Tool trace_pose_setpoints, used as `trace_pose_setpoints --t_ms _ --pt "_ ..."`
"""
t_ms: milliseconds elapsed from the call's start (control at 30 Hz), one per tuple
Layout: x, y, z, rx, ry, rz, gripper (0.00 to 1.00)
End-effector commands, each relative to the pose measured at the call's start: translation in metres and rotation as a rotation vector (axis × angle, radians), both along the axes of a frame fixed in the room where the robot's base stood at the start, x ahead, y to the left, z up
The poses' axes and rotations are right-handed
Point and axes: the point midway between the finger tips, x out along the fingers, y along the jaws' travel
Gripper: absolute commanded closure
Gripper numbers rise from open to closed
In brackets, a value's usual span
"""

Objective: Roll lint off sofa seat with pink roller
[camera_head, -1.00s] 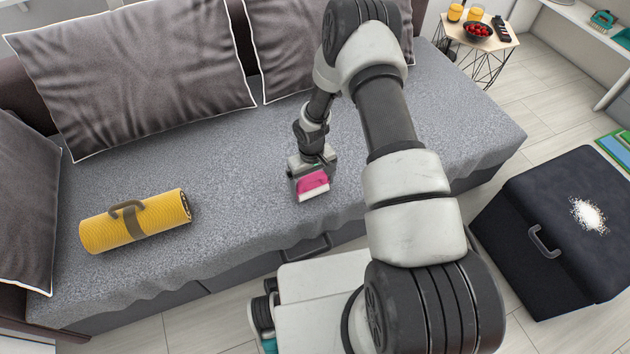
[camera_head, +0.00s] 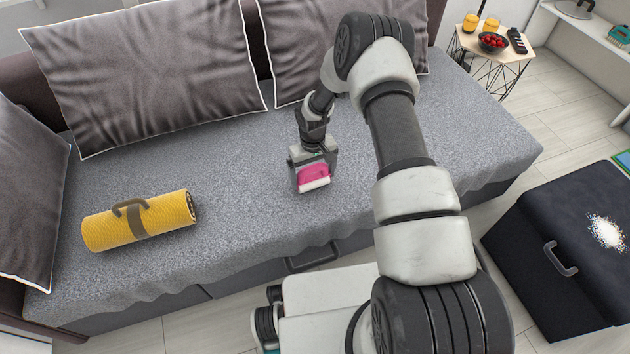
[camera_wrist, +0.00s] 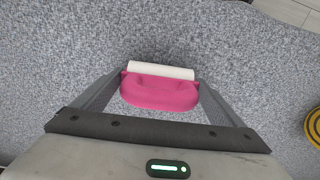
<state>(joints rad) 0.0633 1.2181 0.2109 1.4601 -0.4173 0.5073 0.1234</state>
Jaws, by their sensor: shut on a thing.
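The pink roller (camera_head: 314,174) has a pink body and a white roll along one edge. My gripper (camera_head: 312,180) is shut on it, low over the front middle of the grey sofa seat (camera_head: 235,200). In the wrist view the pink roller (camera_wrist: 160,92) sits between the two fingers of my gripper (camera_wrist: 160,90), with its white roll at the far side. I cannot tell whether the roll touches the fabric. No lint stands out on the speckled seat.
A yellow rolled mat (camera_head: 140,222) with a handle lies on the seat's left. Dark cushions (camera_head: 145,70) line the back. A black ottoman (camera_head: 540,210) with a white scattered patch stands right. A small table (camera_head: 495,50) holds a bowl, yellow glasses and a remote.

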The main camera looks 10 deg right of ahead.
Motion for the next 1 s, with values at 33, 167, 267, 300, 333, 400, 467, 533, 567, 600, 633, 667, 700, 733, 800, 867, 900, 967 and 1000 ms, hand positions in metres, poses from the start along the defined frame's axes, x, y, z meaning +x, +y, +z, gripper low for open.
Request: trace_pose_setpoints --t_ms 33,167,267,300,333,400,467,533,567,600,633,667,700,733,800,867,900,967,1000 --pt "0.002 0.001 -0.001 0.0 -0.001 0.001 0.26" --pt "0.005 0.001 -0.001 0.0 -0.001 0.001 0.26" --pt "0.013 0.003 0.0 0.001 -0.003 0.0 0.26" --pt "0.017 0.004 0.0 0.001 -0.003 0.0 0.26" --pt "0.019 0.004 0.0 0.001 -0.003 -0.001 0.26" --pt "0.025 0.005 0.0 0.001 -0.002 0.0 0.26" --pt "0.028 0.006 0.001 0.001 -0.002 0.001 0.26" --pt "0.031 0.006 0.001 0.001 -0.002 0.001 0.26" --pt "0.032 0.006 0.002 0.001 -0.002 0.001 0.26" --pt "0.032 0.007 0.002 0.0 -0.001 0.001 0.26" --pt "0.032 0.007 0.002 0.0 -0.001 0.001 0.26" --pt "0.032 0.008 0.001 0.0 -0.001 0.001 0.26" --pt "0.031 0.009 0.001 0.0 0.0 0.001 0.26" --pt "0.031 0.011 0.001 0.0 -0.001 0.002 0.26" --pt "0.03 0.015 0.0 0.0 -0.001 0.002 0.26" --pt "0.029 0.019 -0.001 0.0 -0.001 0.002 0.26" --pt "0.029 0.022 -0.001 0.0 -0.001 0.002 0.26" --pt "0.028 0.023 -0.001 0.0 0.0 0.0 0.26" --pt "0.027 0.024 -0.001 0.0 0.0 0.0 0.26"
